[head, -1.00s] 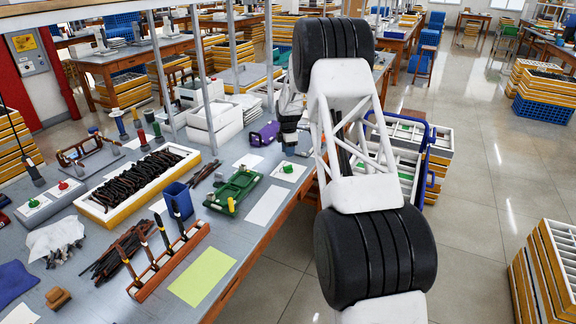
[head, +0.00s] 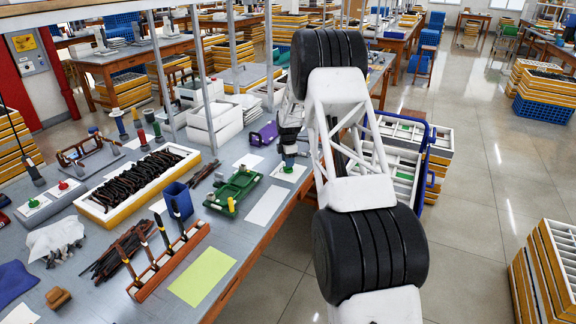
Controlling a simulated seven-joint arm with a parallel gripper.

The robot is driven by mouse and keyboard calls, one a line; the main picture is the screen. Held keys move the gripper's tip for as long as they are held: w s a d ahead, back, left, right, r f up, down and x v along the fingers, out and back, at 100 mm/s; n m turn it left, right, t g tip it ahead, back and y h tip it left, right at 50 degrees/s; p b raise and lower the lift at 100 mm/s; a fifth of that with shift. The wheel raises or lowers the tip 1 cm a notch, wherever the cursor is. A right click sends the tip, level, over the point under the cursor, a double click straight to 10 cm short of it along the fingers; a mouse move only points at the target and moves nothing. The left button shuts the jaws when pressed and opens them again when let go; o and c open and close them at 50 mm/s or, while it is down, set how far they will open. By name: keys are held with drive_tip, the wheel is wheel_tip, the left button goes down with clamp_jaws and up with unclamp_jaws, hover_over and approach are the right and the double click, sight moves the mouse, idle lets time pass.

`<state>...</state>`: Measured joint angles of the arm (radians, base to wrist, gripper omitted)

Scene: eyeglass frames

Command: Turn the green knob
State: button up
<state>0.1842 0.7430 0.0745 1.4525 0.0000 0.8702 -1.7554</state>
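A green fixture (head: 234,189) and a white sheet (head: 267,205) lie left of the plate. A purple tool (head: 264,134) lies behind. A blue cart (head: 430,160) with trays stands right of the bench.

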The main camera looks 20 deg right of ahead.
drive_tip(key=shift+f, duration=1.15)
clamp_jaws()
